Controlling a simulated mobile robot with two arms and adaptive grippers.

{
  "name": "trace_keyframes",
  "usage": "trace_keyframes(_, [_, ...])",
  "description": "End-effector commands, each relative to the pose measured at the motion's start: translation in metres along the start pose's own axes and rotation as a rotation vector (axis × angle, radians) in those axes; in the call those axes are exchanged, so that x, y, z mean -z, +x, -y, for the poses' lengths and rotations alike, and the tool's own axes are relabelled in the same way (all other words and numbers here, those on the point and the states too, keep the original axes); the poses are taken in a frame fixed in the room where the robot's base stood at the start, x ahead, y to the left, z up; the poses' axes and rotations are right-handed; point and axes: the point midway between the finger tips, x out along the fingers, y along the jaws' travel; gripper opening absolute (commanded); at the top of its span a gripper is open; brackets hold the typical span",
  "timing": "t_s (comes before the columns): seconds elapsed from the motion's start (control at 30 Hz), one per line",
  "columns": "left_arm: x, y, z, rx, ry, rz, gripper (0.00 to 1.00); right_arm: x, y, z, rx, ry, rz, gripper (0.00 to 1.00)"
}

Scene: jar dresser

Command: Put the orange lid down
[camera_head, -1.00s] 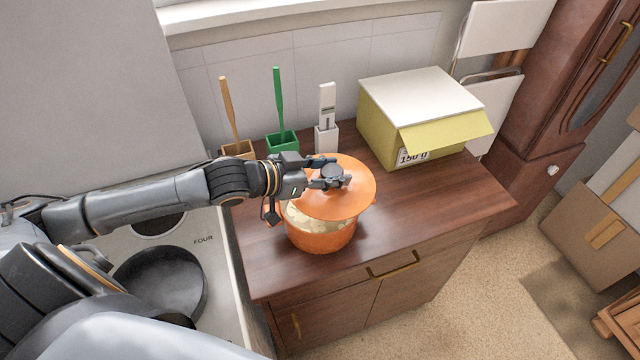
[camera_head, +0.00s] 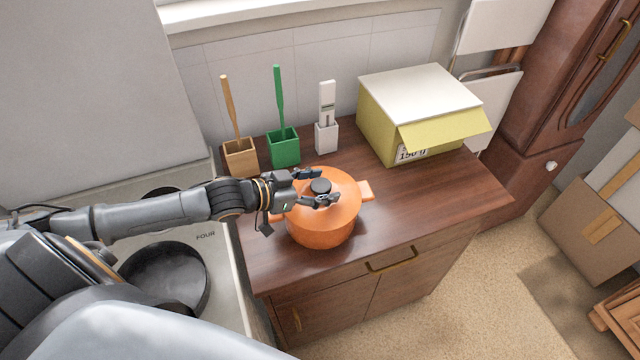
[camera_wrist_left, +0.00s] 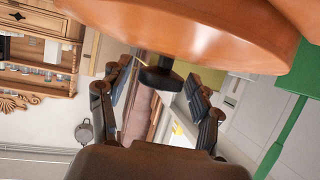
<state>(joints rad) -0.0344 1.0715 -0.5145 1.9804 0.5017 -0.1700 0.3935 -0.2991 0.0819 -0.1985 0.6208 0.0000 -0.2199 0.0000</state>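The orange lid (camera_head: 338,208) sits on the orange pot (camera_head: 322,236) on the dresser and covers its opening. The lid's dark knob (camera_head: 320,186) points up. My left gripper (camera_head: 317,187) reaches in from the left, with one finger on each side of the knob. In the left wrist view the fingers (camera_wrist_left: 160,95) are spread wide, with clear gaps beside the knob (camera_wrist_left: 160,79). The lid (camera_wrist_left: 200,25) fills the top of that view. My right gripper is not in view.
A brown holder (camera_head: 240,158), a green holder (camera_head: 283,148) and a white holder (camera_head: 326,137) stand along the wall. A yellow box (camera_head: 385,125) with an open flap stands behind right. The dresser top (camera_head: 440,195) is clear right of the pot. A dark pan (camera_head: 165,278) is at left.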

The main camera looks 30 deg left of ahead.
Motion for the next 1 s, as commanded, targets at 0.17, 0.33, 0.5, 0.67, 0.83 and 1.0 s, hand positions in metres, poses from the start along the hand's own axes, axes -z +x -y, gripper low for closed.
trace_keyframes(0.17, [0.000,0.000,0.000,0.000,0.000,0.000,0.65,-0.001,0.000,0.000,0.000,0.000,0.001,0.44])
trace_keyframes(0.33, [0.000,-0.003,0.000,0.001,0.000,0.001,0.65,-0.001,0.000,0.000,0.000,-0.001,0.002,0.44])
trace_keyframes(0.5, [-0.002,-0.017,0.001,0.002,-0.002,0.004,0.65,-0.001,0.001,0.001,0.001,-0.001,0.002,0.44])
trace_keyframes(0.67, [-0.002,-0.036,-0.001,-0.001,-0.001,0.005,0.65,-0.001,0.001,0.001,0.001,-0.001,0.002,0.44])
trace_keyframes(0.83, [-0.001,-0.053,0.000,0.001,-0.002,0.004,0.65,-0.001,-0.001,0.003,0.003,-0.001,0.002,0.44])
trace_keyframes(1.0, [0.000,-0.070,0.000,0.000,-0.004,0.004,0.65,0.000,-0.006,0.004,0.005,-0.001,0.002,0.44])
